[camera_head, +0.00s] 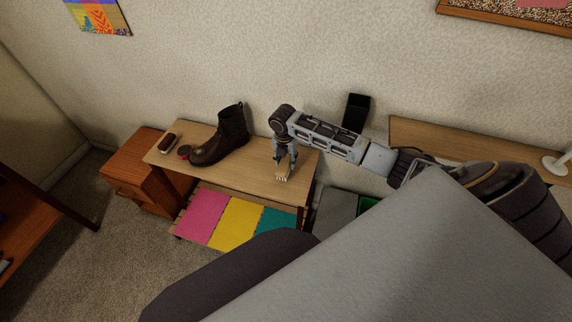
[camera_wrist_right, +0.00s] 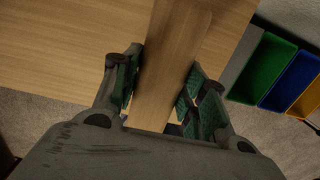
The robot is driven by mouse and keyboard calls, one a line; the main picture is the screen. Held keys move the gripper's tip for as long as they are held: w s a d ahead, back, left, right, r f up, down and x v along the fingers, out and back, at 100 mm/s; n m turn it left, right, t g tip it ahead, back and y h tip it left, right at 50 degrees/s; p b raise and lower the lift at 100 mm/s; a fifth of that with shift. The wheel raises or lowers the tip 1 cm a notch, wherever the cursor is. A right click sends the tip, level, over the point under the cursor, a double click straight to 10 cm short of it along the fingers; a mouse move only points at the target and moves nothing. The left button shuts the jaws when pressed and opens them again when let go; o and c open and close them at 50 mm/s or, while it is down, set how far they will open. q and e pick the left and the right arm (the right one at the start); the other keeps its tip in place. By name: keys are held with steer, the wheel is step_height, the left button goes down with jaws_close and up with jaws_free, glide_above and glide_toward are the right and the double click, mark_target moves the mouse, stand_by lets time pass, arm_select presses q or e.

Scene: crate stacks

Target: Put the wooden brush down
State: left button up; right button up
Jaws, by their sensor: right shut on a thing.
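The wooden brush is between the fingers of my right gripper (camera_head: 284,163), over the right end of the wooden bench (camera_head: 255,172). In the right wrist view its flat wooden back (camera_wrist_right: 166,75) runs up between the two green-padded fingers of my right gripper (camera_wrist_right: 160,95), which are shut on it. In the head view its pale end (camera_head: 282,174) shows below the fingertips. I cannot tell whether the brush touches the bench top. My left gripper is not in view.
A dark boot (camera_head: 222,140), a small red-and-black tin (camera_head: 184,151) and a dark brush-like item (camera_head: 167,142) stand on the bench's left half. Pink, yellow and teal panels (camera_head: 238,222) lie on the lower shelf. Green, blue and yellow bins (camera_wrist_right: 263,66) are right of the bench.

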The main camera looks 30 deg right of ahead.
step_height(320, 180, down, 3)
steer(key=shift+r, duration=0.15)
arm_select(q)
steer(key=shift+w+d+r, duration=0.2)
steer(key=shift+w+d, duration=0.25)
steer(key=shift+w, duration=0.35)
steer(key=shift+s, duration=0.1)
arm_select(e)
steer(key=shift+f, duration=0.2)
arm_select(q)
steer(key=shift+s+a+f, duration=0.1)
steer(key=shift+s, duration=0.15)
arm_select(e)
steer(key=o, duration=0.9)
